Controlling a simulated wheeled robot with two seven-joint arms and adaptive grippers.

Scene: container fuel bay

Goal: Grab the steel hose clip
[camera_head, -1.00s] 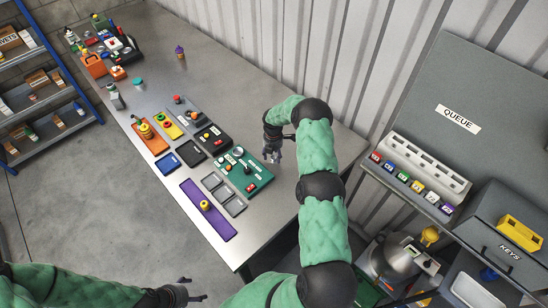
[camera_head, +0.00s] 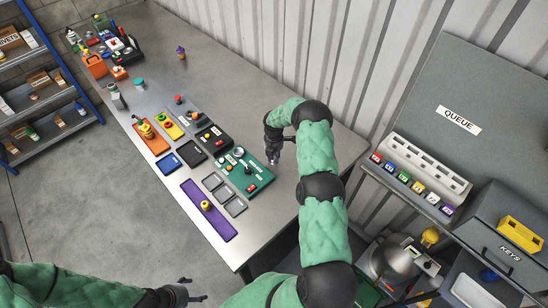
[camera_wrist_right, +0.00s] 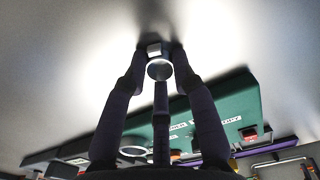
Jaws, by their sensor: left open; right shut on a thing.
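The steel hose clip (camera_wrist_right: 159,68) is a small silvery ring. In the right wrist view it sits between the dark fingertips of my right gripper (camera_wrist_right: 157,78), which is shut on it. In the head view my right gripper (camera_head: 273,160) points down at the bench, just right of the green panel; the clip is too small to make out there. My left gripper (camera_head: 190,292) is open and empty at the bottom left, away from the bench top.
The green panel (camera_head: 262,184) with knobs and buttons lies beside my right gripper, and its edge also shows in the right wrist view (camera_wrist_right: 235,98). Purple, blue and orange trays line the bench's left side. The bench (camera_head: 225,80) is bare toward the corrugated wall.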

